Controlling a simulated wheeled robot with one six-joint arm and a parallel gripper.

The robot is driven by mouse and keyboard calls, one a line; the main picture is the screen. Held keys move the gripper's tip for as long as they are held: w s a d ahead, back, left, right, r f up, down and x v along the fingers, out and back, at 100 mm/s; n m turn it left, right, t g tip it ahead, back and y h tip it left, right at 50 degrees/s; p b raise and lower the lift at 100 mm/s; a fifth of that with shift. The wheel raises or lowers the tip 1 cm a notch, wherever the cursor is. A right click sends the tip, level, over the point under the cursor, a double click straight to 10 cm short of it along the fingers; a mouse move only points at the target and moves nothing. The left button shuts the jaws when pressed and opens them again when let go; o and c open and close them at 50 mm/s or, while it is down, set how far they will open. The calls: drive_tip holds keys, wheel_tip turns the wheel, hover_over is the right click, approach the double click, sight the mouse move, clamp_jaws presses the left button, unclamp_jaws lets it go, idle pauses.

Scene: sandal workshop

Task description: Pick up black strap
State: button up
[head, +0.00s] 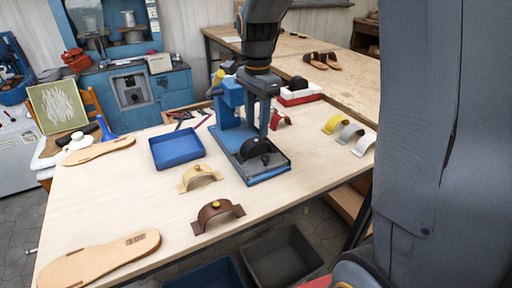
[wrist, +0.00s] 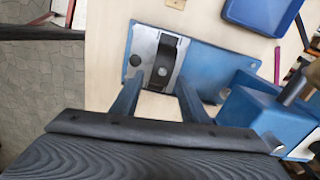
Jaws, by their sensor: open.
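The black strap (head: 255,147) is a small arched band on the grey plate of the blue press (head: 268,172) on the table. In the wrist view the black strap (wrist: 166,56) lies on that plate, just beyond my fingertips. My gripper (head: 258,112) points down over the press base, above the strap. In the wrist view my gripper (wrist: 157,98) is open, its two fingers apart with nothing between them. Whether the fingers touch the press cannot be told.
A blue tray (head: 176,148) stands left of the press. A tan strap (head: 199,177) and a brown strap (head: 217,214) lie in front. Yellow (head: 334,124), grey and white straps lie right. The blue press column (wrist: 258,110) stands close beside my gripper. Two sole pieces lie left.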

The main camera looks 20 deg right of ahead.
sight(256, 139)
drive_tip(key=shift+w+r+m, duration=0.15)
drive_tip(key=shift+w+m, duration=0.35)
drive_tip(key=shift+m, duration=0.1)
drive_tip(key=shift+s+f+p, duration=0.2)
drive_tip(key=shift+f+p, duration=1.35)
drive_tip(key=shift+f, duration=2.2)
drive_tip(key=c, duration=0.8)
